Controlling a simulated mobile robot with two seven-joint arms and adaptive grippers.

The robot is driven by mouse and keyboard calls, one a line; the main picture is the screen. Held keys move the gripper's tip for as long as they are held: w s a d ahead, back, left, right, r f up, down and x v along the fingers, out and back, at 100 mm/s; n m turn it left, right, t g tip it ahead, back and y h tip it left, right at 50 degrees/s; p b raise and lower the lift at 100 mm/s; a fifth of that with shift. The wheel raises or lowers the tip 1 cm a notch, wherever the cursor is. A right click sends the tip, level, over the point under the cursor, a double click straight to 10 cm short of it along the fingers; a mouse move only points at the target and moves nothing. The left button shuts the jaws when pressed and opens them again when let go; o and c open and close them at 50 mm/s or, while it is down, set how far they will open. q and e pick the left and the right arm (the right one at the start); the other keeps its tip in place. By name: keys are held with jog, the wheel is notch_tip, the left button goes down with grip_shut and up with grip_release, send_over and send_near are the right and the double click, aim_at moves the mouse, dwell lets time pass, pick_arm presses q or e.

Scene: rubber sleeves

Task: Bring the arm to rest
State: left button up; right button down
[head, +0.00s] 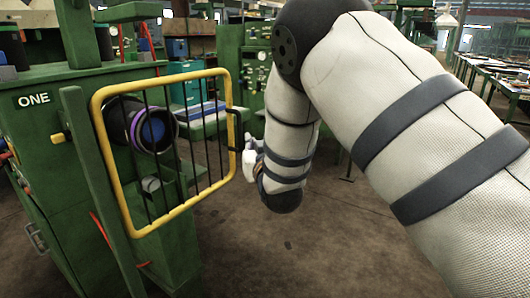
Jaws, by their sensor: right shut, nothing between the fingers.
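My right arm (400,110), in a pale sleeve with dark bands, comes in from the right and fills much of the head view. It bends at a dark joint near the top and drops to a dark rounded wrist. My right gripper (249,158) shows small and partly hidden beyond the wrist, just right of the yellow-framed guard (162,78). It is shut and empty. I cannot tell whether it touches the guard's dark handle (236,131). My left gripper is not in view.
The guard with dark bars stands in front of a chuck (152,132) on a green machine (45,130) marked ONE. Green machines and blue drawers (184,85) stand behind. Tables with parts (508,82) are at the far right. The brown floor (325,245) below my arm is clear.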

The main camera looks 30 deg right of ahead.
jog(key=s+a+f+n+g+y, duration=0.1)
jog(key=s+a+f+g+y, duration=0.3)
jog(key=s+f, duration=0.75)
jog(key=s+a+f+n+g+h, duration=0.1)
jog(key=s+f+g, duration=0.4)
jog(key=s+f, duration=0.7)
jog(key=s+a+f+g, duration=0.2)
jog(key=s+f+g, duration=0.1)
jog(key=s, duration=0.5)
jog(key=s+a+f+g+y, duration=0.1)
jog(key=s+f+g, duration=0.2)
jog(key=s+f, duration=0.2)
jog(key=s+a+f+n+g+y, duration=0.1)
jog(key=s+a+f+g, duration=0.1)
jog(key=s, duration=1)
jog(key=shift+a+f+g, duration=0.35)
jog(key=shift+f+g, duration=0.45)
jog(key=shift+f, duration=0.15)
jog(key=shift+w, duration=0.1)
